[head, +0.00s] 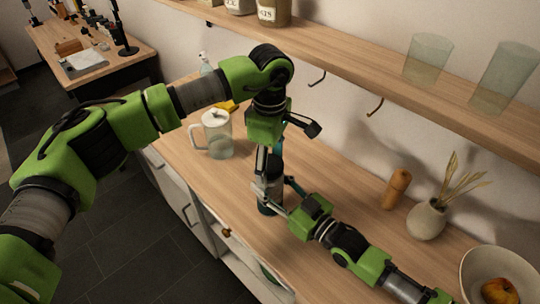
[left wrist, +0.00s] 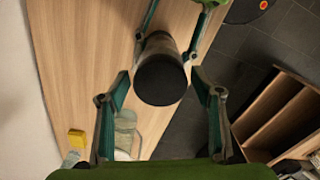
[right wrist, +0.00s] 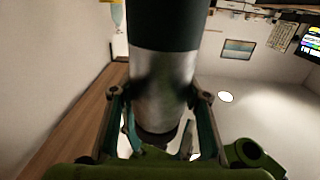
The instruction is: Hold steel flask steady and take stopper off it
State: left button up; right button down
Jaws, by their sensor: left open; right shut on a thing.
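The steel flask (head: 270,206) stands upright on the wooden counter, with a dark lower part and a steel band. My right gripper (head: 273,189) is shut around it from the side; in the right wrist view the flask's steel body (right wrist: 162,90) sits between the fingers. The black round stopper (left wrist: 160,80) tops the flask and faces the left wrist camera. My left gripper (head: 270,156) points down over the flask, open. In the left wrist view its fingers stand on either side of the stopper, with visible gaps. The stopper's seam is hard to see.
A glass jug with a white lid (head: 217,136) stands left of the flask, near my left arm. A wooden mill (head: 397,188), a vase (head: 427,220) and a bowl (head: 494,268) stand to the right. A shelf (head: 350,62) with glasses runs above the counter.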

aim_at(270, 163)
pick_arm(q)
jog(key=c, duration=1.1)
jog(key=n, duration=0.4)
jog(key=shift+c, duration=0.2)
jog(key=n, duration=0.5)
jog(key=shift+r, duration=0.15)
jog(key=shift+r, duration=0.95)
jog(key=shift+r, duration=2)
pick_arm(e)
jog(key=c, duration=1.1)
grip_release()
